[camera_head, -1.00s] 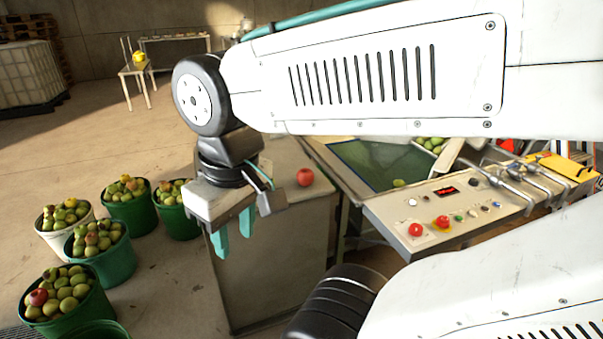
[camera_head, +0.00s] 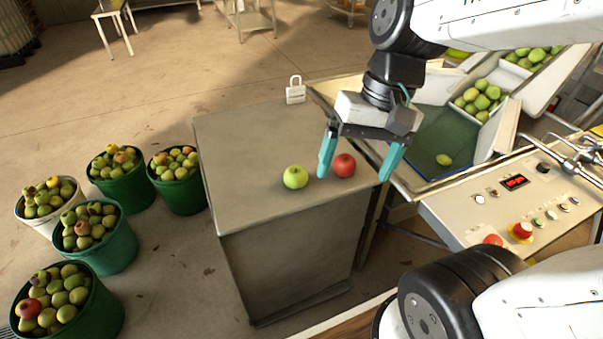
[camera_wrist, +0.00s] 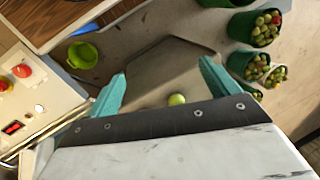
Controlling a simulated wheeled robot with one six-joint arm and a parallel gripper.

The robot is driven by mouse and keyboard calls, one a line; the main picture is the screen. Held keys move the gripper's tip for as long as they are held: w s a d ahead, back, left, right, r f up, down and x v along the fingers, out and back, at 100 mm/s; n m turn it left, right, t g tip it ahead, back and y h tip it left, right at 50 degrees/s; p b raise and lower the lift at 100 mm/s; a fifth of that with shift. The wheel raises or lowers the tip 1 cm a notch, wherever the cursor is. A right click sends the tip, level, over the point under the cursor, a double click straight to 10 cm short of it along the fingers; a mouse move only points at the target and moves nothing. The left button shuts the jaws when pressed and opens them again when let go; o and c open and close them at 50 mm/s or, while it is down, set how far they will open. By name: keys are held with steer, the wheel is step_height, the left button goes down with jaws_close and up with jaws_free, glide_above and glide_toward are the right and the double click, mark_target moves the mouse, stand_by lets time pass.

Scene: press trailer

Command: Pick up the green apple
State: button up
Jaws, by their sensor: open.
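The green apple (camera_head: 295,177) sits on the top of a grey cabinet (camera_head: 240,150), left of a red apple (camera_head: 344,165). In the wrist view a green apple (camera_wrist: 177,99) shows between the fingers, beyond and below them. My gripper (camera_head: 358,165) is open with its teal fingers spread, pointing down. In the head view it appears over the right part of the cabinet, with the red apple seen between its fingers and the green apple to the left. It holds nothing. The red apple is not visible in the wrist view.
A white padlock-shaped item (camera_head: 295,90) stands at the cabinet's back edge. Right of the cabinet are a sorting tray (camera_head: 440,135) with fruit and a control panel (camera_head: 500,205) with buttons. Several buckets of apples (camera_head: 105,250) stand on the floor at left. The cabinet's left top is clear.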

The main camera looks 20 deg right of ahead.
steer(key=w+a+f+m+y, duration=0.1)
steer(key=w+f+m+y, duration=0.35)
steer(key=w, duration=0.35)
steer(key=m+t+y, duration=0.4)
steer(key=m+t, duration=0.1)
steer(key=m, duration=1)
glide_toward(296, 176)
steer(key=shift+w+a+f, duration=0.4)
steer(key=shift+w+f, duration=0.05)
steer(key=shift+f, duration=0.15)
steer(key=shift+w+a+f, duration=0.4)
steer(key=shift+w+f, duration=0.1)
steer(key=shift+f, duration=0.1)
steer(key=shift+w+f, duration=0.15)
steer(key=shift+f, duration=0.2)
steer(key=x, duration=0.7)
steer(key=shift+w+f, duration=0.3)
steer(key=shift+w, duration=0.1)
steer(key=c, duration=1.1)
